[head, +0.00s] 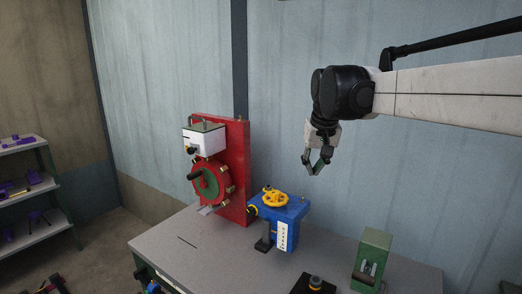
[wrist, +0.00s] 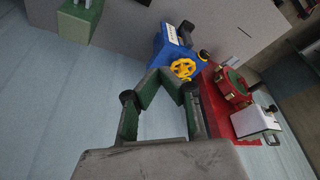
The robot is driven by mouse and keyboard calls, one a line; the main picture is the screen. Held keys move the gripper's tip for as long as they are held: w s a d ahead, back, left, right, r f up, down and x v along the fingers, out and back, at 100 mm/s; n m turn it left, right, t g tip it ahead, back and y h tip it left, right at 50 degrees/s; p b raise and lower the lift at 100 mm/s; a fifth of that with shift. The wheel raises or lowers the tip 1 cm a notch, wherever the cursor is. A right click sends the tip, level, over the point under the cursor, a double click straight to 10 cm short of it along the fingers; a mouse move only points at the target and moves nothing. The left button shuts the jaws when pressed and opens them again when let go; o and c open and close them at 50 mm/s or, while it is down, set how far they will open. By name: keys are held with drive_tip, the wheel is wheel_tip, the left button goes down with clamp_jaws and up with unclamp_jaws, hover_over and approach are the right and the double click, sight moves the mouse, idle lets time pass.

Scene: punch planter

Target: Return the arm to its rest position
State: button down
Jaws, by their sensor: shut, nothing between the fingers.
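My gripper (head: 317,167) hangs from my arm at the upper right in the head view, in the air above the workbench and apart from everything on it. Its fingers are shut with nothing between them. In the wrist view the fingers (wrist: 160,80) bend toward each other in the middle of the picture. My arm (head: 450,90) reaches in from the right edge.
The bench (head: 165,244) carries a red panel (head: 238,160) with a round wheel, a blue machine (head: 290,212) with a yellow handwheel, a green block (head: 373,255) and a black base (head: 314,285). Shelves (head: 30,190) stand at left. Air around my gripper is clear.

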drive_tip(key=s+d+f+t+b, duration=0.1)
drive_tip(key=s+d+f, duration=0.1)
drive_tip(key=s+f, duration=0.4)
drive_tip(key=s+d+f+t+b, duration=0.1)
drive_tip(key=s+f, duration=0.5)
drive_tip(key=s, duration=0.8)
drive_tip(key=s+d+f+t+b, duration=0.1)
drive_tip(key=s+d+f+b, duration=0.1)
drive_tip(key=s+f, duration=0.5)
drive_tip(key=s+b, duration=0.1)
drive_tip(key=s, duration=0.3)
drive_tip(key=shift+d+m, duration=0.35)
drive_tip(key=shift+m, duration=0.05)
drive_tip(key=shift+s+f, duration=0.1)
